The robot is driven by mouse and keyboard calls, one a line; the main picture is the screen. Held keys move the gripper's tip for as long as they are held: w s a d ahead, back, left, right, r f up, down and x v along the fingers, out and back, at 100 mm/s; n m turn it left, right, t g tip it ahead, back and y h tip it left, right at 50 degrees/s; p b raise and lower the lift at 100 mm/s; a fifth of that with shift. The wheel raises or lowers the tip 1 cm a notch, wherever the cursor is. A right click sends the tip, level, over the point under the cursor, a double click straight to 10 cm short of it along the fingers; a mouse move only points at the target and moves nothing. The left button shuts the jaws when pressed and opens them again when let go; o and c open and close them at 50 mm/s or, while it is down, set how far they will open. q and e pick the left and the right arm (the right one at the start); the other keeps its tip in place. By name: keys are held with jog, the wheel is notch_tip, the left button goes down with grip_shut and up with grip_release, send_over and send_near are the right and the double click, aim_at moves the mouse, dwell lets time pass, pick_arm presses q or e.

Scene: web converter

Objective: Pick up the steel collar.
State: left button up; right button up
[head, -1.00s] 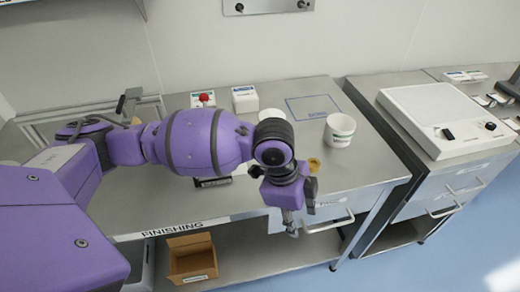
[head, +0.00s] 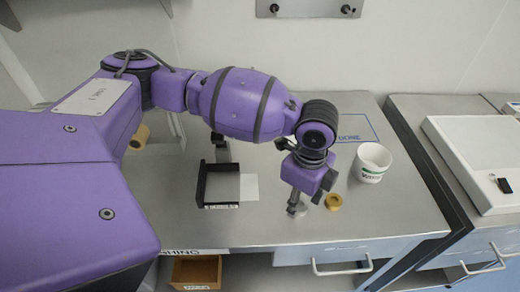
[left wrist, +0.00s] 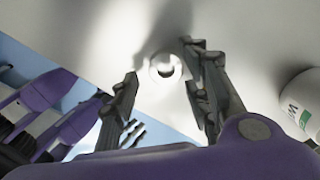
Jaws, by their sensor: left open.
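The steel collar (left wrist: 158,74) is a pale ring with a round hole on the bench top, seen in the left wrist view ahead of and between my fingertips. In the head view it seems to be the grey ring (head: 300,211) just below my left gripper (head: 295,203), partly hidden by the fingers. My left gripper is open and points down at it; its two fingers also show in the left wrist view (left wrist: 160,64). I cannot tell whether the fingers touch the ring. My right gripper is not in view.
A brass-coloured ring (head: 333,202) lies just right of my left gripper. A white cup with green print (head: 371,163) stands further right. A black bracket-like fixture (head: 203,184) and a white card (head: 249,187) are to the left. The bench's front edge is close.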

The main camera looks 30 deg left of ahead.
pick_arm(q)
notch_tip(320, 180, down, 2)
jog(key=shift+s, duration=0.1)
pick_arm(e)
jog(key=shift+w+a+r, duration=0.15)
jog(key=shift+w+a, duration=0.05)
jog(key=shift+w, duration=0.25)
pick_arm(q)
jog(key=shift+r, duration=0.1)
grip_shut()
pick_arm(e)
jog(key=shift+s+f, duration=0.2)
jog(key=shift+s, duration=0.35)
pick_arm(q)
jog(key=shift+r, duration=0.15)
